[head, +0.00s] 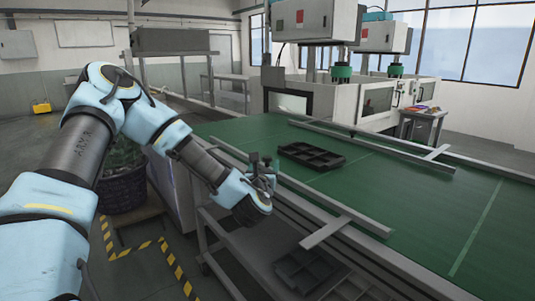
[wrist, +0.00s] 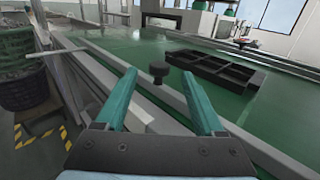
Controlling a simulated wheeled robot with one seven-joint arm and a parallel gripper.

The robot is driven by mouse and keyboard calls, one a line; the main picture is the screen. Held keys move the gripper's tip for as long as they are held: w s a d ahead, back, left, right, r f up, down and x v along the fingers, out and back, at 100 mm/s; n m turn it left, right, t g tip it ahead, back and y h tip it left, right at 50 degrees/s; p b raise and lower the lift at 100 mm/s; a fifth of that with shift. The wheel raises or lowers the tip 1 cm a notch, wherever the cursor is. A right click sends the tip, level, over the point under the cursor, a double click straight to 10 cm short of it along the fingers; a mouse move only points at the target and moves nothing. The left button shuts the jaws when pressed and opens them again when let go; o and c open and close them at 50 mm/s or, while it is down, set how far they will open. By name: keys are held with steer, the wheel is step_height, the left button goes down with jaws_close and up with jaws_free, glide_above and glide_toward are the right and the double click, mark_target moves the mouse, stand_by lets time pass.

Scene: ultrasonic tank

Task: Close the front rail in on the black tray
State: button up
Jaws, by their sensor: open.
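The black tray (head: 310,156), a low rectangle with several compartments, lies on the green belt; it also shows in the wrist view (wrist: 230,72). The front rail (head: 325,203) is a long grey bar along the near side of the belt, apart from the tray with a strip of bare green between. A round black knob (wrist: 159,72) stands at the front rail in the wrist view. My gripper (head: 262,164) is at the near edge of the belt by the front rail. Its teal fingers (wrist: 159,80) are open, with the knob showing between and beyond their tips.
A matching back rail (head: 370,142) runs along the far side of the belt (head: 440,210). A cross bar (head: 328,231) sticks out at the front rail's near end. Another dark tray (head: 305,268) sits below the belt. Machines stand behind; a dark basket (head: 122,187) is at left.

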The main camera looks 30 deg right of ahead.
mark_target(267, 159)
steer(key=p+x, duration=0.1)
steer(key=x, duration=0.5)
steer(key=shift+w+d+p, duration=0.1)
steer(key=shift+p, duration=0.3)
jaws_close()
stand_by(1.0)
